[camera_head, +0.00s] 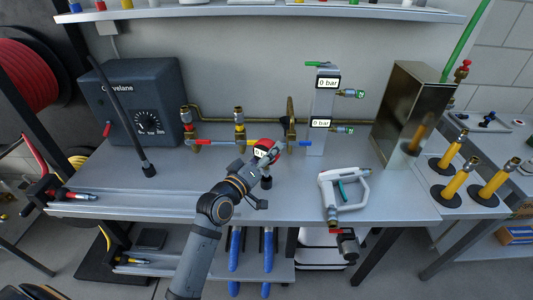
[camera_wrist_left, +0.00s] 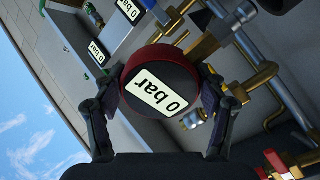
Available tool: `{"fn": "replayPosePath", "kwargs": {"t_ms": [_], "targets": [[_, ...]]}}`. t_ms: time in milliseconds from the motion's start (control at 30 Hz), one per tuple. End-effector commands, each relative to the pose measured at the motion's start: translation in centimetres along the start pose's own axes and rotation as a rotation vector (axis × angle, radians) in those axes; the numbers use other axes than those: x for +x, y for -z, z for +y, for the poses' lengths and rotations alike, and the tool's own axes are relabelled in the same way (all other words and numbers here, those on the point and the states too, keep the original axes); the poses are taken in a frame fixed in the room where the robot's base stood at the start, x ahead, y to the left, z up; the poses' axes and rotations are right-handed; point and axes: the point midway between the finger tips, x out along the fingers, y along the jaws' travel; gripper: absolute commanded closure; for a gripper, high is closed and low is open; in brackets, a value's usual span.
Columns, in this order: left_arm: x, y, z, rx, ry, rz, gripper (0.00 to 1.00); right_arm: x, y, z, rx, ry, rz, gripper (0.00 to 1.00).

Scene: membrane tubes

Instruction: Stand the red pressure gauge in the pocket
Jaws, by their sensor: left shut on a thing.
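The red pressure gauge (camera_head: 266,146) is a round red-rimmed body with a white "0 bar" display, held above the middle of the bench. My left gripper (camera_head: 262,168) is shut on it. In the left wrist view the gauge (camera_wrist_left: 160,85) sits between the two fingers (camera_wrist_left: 162,98), one on each side, with its display facing the camera and the text turned over. In the head view, my gripper hides part of the gauge. I cannot tell which spot is the pocket. My right gripper is not in view.
A dark "Crevelane" box (camera_head: 135,100) stands at the back left. Brass valves and pipes (camera_head: 240,125) run along the back, beside a grey post (camera_head: 321,110) with two "0 bar" displays. A metal box (camera_head: 408,110) and a white handheld tool (camera_head: 343,192) are at the right.

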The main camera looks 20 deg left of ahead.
Motion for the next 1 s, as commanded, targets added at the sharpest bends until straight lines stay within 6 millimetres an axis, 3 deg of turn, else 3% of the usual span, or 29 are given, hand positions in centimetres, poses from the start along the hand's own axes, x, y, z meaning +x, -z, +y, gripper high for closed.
{"fn": "replayPosePath", "kwargs": {"t_ms": [1000], "targets": [[0.0,-1.0,-1.0,0.000,-0.001,0.002,0.71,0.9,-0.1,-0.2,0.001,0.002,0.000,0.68]]}}
